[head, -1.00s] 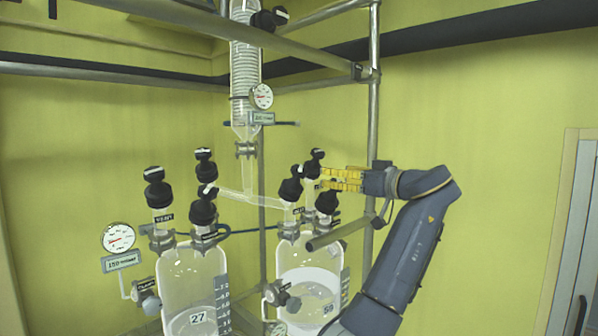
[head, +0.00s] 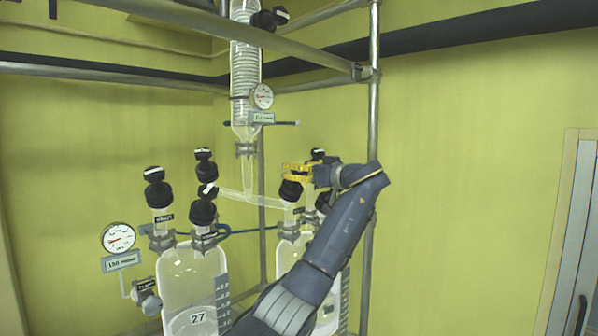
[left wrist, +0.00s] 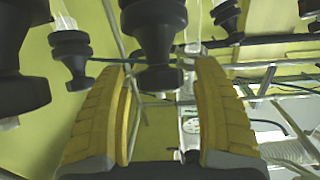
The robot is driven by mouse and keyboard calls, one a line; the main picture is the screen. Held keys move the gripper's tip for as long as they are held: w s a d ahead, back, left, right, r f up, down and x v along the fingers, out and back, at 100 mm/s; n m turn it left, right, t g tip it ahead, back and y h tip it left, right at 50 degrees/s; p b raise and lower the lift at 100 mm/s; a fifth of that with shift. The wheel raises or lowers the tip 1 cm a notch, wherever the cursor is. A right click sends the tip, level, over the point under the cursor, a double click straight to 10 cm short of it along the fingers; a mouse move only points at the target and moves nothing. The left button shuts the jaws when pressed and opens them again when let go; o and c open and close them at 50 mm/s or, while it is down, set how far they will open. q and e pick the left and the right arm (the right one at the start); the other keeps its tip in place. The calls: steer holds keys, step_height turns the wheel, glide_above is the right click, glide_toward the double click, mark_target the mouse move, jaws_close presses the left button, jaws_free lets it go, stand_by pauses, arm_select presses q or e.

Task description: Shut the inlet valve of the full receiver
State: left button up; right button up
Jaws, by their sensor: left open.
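Two glass receivers stand side by side. The left receiver (head: 190,268) holds a low level of liquid. The right receiver (head: 288,254), fuller in the earlier frame, is now largely hidden behind my forearm. Its inlet valve has a black knob (head: 290,190) at the end of the slanted glass branch (head: 250,197). My left gripper (head: 290,171) is at the top of this knob, with yellow fingers apart. In the left wrist view, a black knob (left wrist: 153,28) sits between the open fingers (left wrist: 162,75); contact cannot be told. My right gripper is out of view.
Another black-knobbed valve (head: 317,155) stands close behind my gripper. Valves (head: 158,190) (head: 204,208) top the left receiver. A condenser (head: 245,80) with a gauge (head: 262,97) rises behind. Metal frame bars (head: 372,110) cross above and right.

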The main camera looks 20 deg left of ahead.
arm_select(q)
steer(key=shift+w+a, duration=0.1)
steer(key=shift+a, duration=0.15)
steer(key=c, duration=1.2)
